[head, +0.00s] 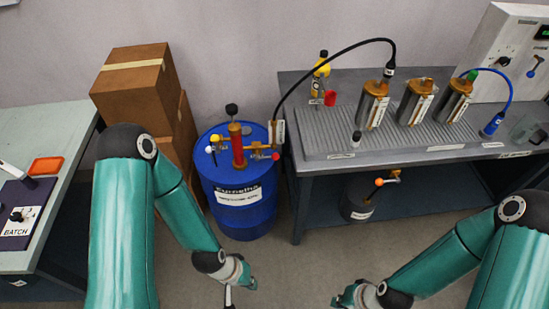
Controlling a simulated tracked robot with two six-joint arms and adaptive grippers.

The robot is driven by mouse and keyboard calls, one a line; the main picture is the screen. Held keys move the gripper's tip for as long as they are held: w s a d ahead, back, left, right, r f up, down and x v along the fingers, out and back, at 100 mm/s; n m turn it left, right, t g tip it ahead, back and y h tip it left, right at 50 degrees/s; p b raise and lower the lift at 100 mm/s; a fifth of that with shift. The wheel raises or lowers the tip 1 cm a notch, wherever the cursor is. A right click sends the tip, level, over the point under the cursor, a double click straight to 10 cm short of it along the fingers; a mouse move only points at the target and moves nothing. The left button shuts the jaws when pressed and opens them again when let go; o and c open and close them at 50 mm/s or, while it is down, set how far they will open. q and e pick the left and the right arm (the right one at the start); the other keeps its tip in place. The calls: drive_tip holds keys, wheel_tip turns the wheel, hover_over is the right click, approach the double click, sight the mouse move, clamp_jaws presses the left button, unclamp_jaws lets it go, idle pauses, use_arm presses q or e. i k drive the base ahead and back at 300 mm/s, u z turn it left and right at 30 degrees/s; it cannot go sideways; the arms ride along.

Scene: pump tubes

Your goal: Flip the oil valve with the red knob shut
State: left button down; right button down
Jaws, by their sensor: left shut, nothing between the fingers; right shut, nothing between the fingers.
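A blue drum (240,215) stands on the floor left of the workbench, with a red upright pump (237,146) and brass pipe fittings on top. A small red knob (276,156) sits at the right end of these fittings; its exact lever position is too small to tell. My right gripper (342,299) is shut and empty, low in front of the bench.
A black hose (330,56) arches from the drum fittings to metal cylinders (415,100) on the grey workbench (311,170). A red cup-like part (330,98) is beside a yellow bottle. Cardboard boxes (130,95) stand behind left. A dark container (356,200) is under the bench. Floor between my grippers is clear.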

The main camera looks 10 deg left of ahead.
sight(276, 156)
drive_tip(key=i, duration=0.85)
drive_tip(key=u, duration=0.05)
